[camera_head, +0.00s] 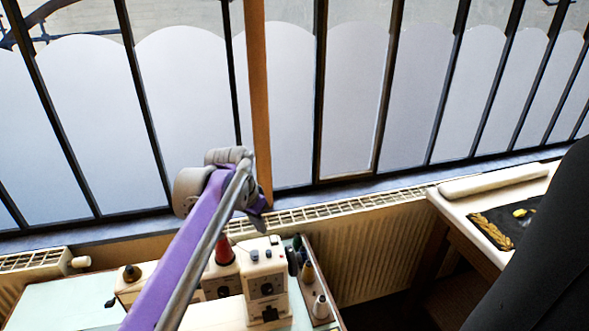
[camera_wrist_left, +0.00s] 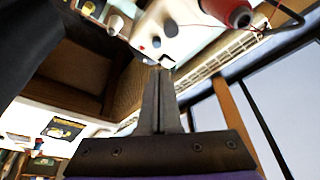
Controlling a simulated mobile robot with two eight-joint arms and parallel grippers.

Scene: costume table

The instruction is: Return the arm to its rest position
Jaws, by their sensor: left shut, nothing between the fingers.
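My left arm (camera_head: 180,255) is purple and grey. It reaches up from the lower edge of the head view, over the sewing table. Its grey wrist joint shows in front of the window bars, and the gripper itself is mostly hidden behind the arm there. In the left wrist view my left gripper (camera_wrist_left: 161,72) has its two dark fingers pressed together with nothing between them. The fingertips appear near the white sewing machine (camera_wrist_left: 165,30) in that picture; I cannot tell the gap. My right gripper is in neither view.
A white sewing machine (camera_head: 265,275), a red thread cone (camera_head: 224,250) and several spools stand on the pale green table (camera_head: 60,300). A white table (camera_head: 480,205) with a dark embroidered cloth (camera_head: 508,222) is at right. The barred window and radiator (camera_head: 380,255) lie behind.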

